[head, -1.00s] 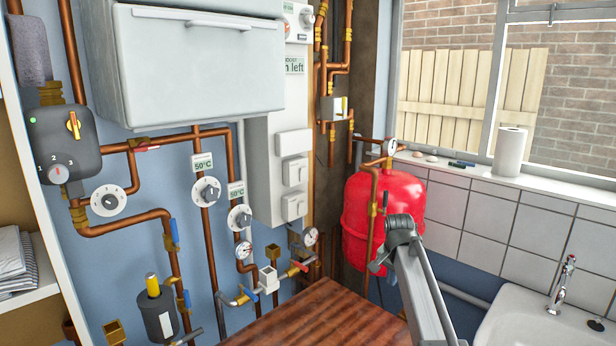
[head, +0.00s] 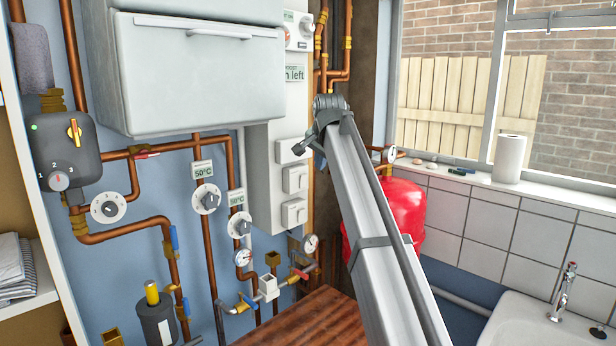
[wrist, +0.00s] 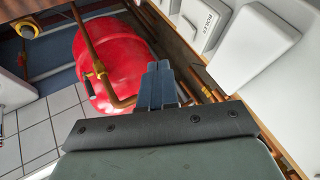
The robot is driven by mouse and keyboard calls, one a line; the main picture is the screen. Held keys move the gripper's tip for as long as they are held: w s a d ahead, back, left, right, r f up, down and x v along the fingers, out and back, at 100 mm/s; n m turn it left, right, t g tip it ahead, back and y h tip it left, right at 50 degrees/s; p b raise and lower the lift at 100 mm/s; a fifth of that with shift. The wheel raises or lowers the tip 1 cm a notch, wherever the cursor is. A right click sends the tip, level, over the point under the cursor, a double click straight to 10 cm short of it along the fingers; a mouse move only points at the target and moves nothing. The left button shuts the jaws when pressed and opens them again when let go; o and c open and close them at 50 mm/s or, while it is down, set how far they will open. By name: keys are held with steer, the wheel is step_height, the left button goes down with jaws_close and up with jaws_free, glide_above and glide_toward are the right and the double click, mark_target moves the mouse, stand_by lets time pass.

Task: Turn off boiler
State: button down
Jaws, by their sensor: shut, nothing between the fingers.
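The boiler (head: 200,75) is a large pale grey box with a handle bar, on the blue wall at upper left of the head view. To its right, a tall white panel (head: 259,170) carries several white square switches, one at mid-height (head: 295,179), and a dial unit (head: 298,30) at the top. The arm's far end, in front of the panel's right edge, partly hides the top switch. In the wrist view my gripper (wrist: 158,72) is shut and empty, in front of the red tank and pipes. White switch boxes (wrist: 254,55) stand to its right, one labelled.
Copper pipes, valves and gauges cover the wall; a grey control box (head: 62,150) is at left. The red tank (head: 408,215) is partly behind the arm. A wooden worktop (head: 310,318) lies below; a sink (head: 520,318) is at lower right.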

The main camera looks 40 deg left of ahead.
steer(key=shift+r, duration=0.15)
glide_toward(306, 180)
steer(key=shift+d+f+x, duration=0.15)
steer(key=shift+d+x, duration=0.05)
steer(key=shift+x, duration=1.25)
steer(key=shift+d+f+x, duration=0.1)
steer(key=shift+d+x, duration=0.05)
steer(key=shift+x, duration=1.35)
steer(key=shift+a+r, duration=0.15)
steer(key=shift+a, duration=0.2)
steer(key=shift+r, duration=0.1)
